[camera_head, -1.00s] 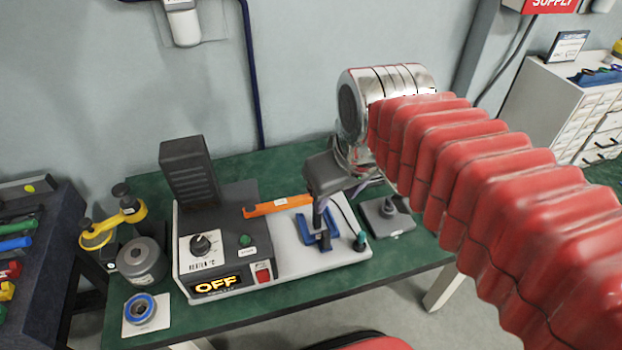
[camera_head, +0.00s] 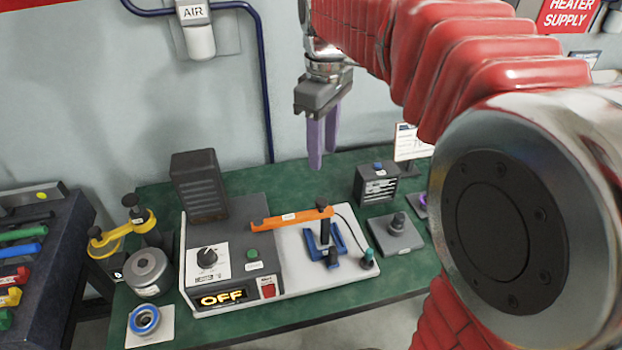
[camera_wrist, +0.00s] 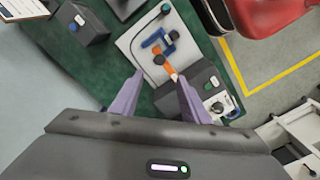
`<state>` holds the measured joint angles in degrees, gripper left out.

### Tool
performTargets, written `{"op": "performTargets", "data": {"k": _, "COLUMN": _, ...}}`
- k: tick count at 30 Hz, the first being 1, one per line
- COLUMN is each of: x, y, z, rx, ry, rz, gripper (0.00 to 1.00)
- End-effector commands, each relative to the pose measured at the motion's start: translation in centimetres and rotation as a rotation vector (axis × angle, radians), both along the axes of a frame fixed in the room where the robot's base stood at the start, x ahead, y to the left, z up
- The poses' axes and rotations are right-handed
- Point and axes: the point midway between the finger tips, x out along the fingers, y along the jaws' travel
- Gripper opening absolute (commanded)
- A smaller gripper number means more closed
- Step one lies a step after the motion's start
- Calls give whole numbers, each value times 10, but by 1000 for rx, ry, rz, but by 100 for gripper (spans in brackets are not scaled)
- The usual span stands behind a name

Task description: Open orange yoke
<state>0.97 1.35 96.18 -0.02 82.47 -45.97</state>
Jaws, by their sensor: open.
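The orange yoke (camera_head: 288,218) is a flat bar on the white and grey test unit (camera_head: 290,282). Its left end is over the grey housing and its right end is at a dark upright knob (camera_head: 323,208) above the blue fixture (camera_head: 335,243). In the wrist view the yoke (camera_wrist: 167,67) shows beyond my fingers. My gripper (camera_head: 316,166) is raised well above and behind the unit, with its purple fingers pointing down, apart and empty. In the wrist view my gripper (camera_wrist: 155,92) has a clear gap between its fingertips.
A grey block with a post (camera_head: 396,235) and a dark box (camera_head: 376,186) stand right of the unit. A yellow clamp (camera_head: 120,235), a round metal part (camera_head: 147,270) and a blue ring (camera_head: 145,319) are at left. The display reads OFF.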

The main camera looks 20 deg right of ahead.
Motion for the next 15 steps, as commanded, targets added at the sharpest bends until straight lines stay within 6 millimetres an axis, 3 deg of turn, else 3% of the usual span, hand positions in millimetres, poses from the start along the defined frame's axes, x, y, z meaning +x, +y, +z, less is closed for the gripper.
{"op": "performTargets", "data": {"k": 15, "x": 0, "y": 0, "z": -9, "rx": 0, "ry": 3, "rz": -1, "gripper": 42}}
